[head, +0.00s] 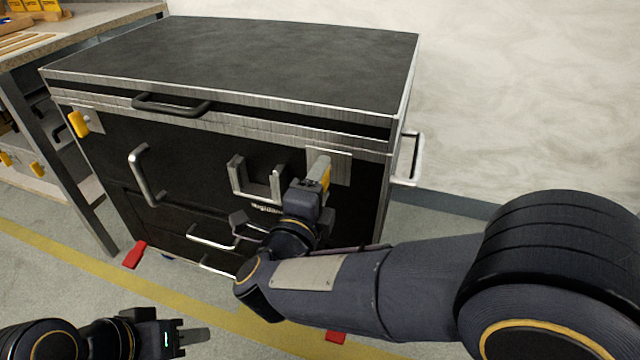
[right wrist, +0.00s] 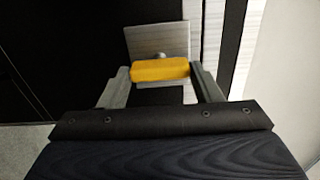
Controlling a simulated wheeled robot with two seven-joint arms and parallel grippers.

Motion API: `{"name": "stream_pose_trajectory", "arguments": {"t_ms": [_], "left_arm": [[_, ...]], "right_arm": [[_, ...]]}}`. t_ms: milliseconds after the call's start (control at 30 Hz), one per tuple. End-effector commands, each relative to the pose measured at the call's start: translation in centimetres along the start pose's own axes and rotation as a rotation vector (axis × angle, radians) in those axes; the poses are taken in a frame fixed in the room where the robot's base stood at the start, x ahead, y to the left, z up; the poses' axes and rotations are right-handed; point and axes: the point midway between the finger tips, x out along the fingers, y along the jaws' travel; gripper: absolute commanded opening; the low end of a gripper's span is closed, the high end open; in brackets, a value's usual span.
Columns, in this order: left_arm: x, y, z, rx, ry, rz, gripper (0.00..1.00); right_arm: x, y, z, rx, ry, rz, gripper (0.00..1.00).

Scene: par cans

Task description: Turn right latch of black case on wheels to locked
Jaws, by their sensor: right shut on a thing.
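The black case (head: 260,65) with metal edges stands in front of me, lid down. Its right latch has a yellow handle (head: 326,175) on a metal plate (head: 343,168) near the front's upper right corner. In the right wrist view the handle (right wrist: 160,70) lies crosswise between my fingers, with the plate (right wrist: 158,38) behind it. My right gripper (head: 319,172) is shut on this handle, a finger at each end. The left latch (head: 78,124) is yellow, at the upper left corner. My left gripper (head: 195,338) is low at the left, away from the case; its jaw opening is unclear.
Several handles stick out from the case front, including a black lid handle (head: 172,105) and a metal handle (head: 146,175). Red pedals (head: 134,255) show near the floor. A workbench (head: 60,42) stands at the left. A wall (head: 530,90) is behind.

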Motion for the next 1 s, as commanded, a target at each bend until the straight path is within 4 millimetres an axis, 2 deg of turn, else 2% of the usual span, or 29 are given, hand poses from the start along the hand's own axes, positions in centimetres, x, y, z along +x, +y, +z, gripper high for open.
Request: {"name": "stream_pose_trajectory", "arguments": {"t_ms": [33, 67, 200, 567, 1000], "left_arm": [[0.0, 0.0, 0.0, 0.0, 0.0, 0.0, 0.38], [0.0, 0.0, 0.0, 0.0, 0.0, 0.0, 0.38], [0.0, 0.0, 0.0, 0.0, 0.0, 0.0, 0.38], [-0.2, 0.1, -0.1, 0.0, 0.0, 0.0, 0.38], [-1.9, 0.8, -0.9, 0.0, 0.0, 0.0, 0.38]], "right_arm": [[-0.1, 0.1, 0.1, 0.003, -0.002, 0.002, 0.35], [-0.1, 0.1, 0.1, 0.003, -0.002, 0.002, 0.61], [-0.1, 0.1, 0.0, 0.001, -0.001, 0.001, 0.79], [-0.6, -0.1, 0.1, -0.001, -0.002, 0.001, 0.8], [-7.1, -0.1, 0.1, -0.001, -0.004, 0.001, 0.8]]}}
